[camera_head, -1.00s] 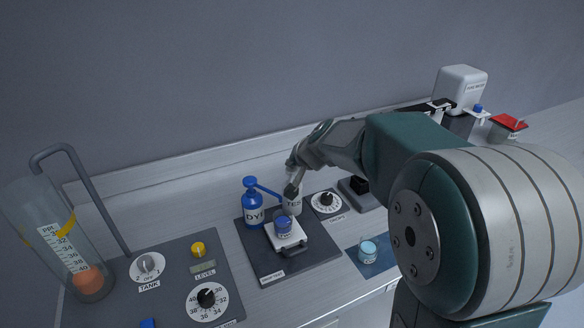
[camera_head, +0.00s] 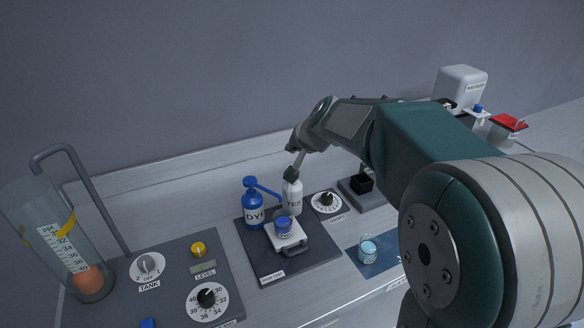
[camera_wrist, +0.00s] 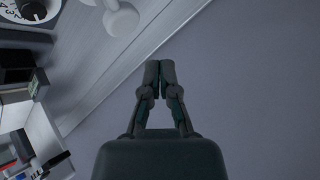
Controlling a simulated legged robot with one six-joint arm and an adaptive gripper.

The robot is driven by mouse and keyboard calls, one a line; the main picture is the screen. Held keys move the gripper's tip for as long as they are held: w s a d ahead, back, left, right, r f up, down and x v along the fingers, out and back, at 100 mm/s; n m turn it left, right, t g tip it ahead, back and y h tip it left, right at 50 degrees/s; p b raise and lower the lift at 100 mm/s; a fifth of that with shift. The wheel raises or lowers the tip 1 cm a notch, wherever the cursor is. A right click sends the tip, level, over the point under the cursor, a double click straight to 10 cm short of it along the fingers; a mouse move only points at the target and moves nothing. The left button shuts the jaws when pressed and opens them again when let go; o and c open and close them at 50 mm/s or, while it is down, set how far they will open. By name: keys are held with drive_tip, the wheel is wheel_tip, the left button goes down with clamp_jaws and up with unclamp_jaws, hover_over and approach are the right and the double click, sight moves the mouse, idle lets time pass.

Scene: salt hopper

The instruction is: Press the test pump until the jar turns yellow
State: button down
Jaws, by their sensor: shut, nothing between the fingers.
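The test pump (camera_head: 293,199) is a white bottle with a partly readable "TES" label, at the back of a dark mat. The jar (camera_head: 283,229) is blue and sits on a small white stand in front of it. A blue dye pump (camera_head: 253,209) stands to the left, its spout reaching toward the jar. My gripper (camera_head: 291,174) is shut and empty, pointing down just above the test pump's top; I cannot tell whether they touch. In the wrist view the closed fingertips (camera_wrist: 160,68) show against bare grey, with a white rounded part (camera_wrist: 121,20) beyond them.
A white dial (camera_head: 327,202) is right of the pump. A light-blue cup (camera_head: 367,250) sits on a blue mat at front right. The tank panel with its knob (camera_head: 147,267) and a glass cylinder (camera_head: 88,283) are at left. A red-topped box (camera_head: 508,123) is far right.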

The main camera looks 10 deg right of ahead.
drive_tip(key=shift+r, duration=1.1)
drive_tip(key=shift+s, duration=0.2)
drive_tip(key=s+f+n+g+h, duration=0.1)
drive_tip(key=s+f+n, duration=0.1)
drive_tip(key=s, duration=1.3)
drive_tip(key=s+f+n+g+h, duration=0.1)
drive_tip(key=s+f+n+g, duration=0.1)
drive_tip(key=s, duration=1.4)
drive_tip(key=shift+n+h, duration=0.3)
drive_tip(key=shift+n, duration=0.5)
